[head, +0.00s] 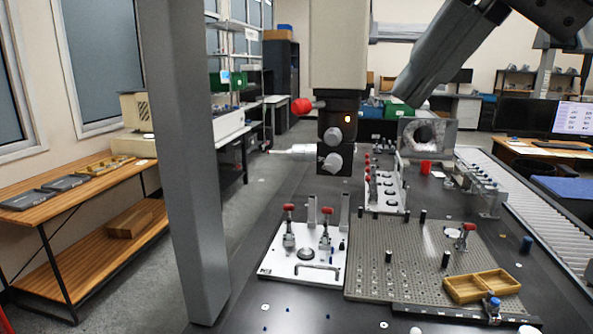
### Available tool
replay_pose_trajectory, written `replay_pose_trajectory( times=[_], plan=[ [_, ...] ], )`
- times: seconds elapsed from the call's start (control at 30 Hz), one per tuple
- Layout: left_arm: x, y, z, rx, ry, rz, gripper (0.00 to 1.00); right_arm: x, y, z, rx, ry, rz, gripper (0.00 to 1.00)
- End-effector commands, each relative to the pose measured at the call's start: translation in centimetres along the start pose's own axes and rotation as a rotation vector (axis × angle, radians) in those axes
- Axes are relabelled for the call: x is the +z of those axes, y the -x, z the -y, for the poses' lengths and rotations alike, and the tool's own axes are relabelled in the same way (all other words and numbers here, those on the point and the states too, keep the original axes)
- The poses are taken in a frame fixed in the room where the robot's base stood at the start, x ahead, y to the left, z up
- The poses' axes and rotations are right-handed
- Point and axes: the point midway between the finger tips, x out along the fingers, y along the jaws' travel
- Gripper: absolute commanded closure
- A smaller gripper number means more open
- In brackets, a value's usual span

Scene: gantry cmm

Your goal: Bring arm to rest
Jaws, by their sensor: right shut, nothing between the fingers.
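My right arm comes in from the top right corner, and its dark grey gripper (410,92) hangs in the air, pointing down and left. The gripper is shut with nothing visible in it. It appears above the far part of the dark table, apart from the fixtures in the picture. My left gripper is out of view.
A grey gantry post (182,160) stands at left. A roller conveyor (530,205) runs along the right.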

Motion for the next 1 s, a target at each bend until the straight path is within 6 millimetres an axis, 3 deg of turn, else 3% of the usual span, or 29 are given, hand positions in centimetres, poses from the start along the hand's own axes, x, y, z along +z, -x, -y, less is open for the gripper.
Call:
replay_pose_trajectory(
  times=[0.1, 0.3, 0.57, 0.77, 1.0],
  plan=[
    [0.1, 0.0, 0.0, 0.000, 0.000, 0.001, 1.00, 1.4, -3.2, 0.7, -0.059, -0.063, 0.175, 1.00],
    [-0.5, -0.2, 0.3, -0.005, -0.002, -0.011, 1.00, 4.4, -7.2, 2.0, -0.170, -0.236, 0.516, 1.00],
    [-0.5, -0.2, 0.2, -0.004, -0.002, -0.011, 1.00, 7.2, -9.9, 3.4, -0.284, -0.572, 1.009, 1.00],
    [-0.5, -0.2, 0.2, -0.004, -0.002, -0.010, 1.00, 7.0, -10.9, 3.9, -0.335, -0.887, 1.383, 1.00],
    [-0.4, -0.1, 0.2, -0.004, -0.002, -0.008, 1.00, 4.2, -13.0, 2.8, -0.353, -1.320, 1.820, 1.00]
  ],
)
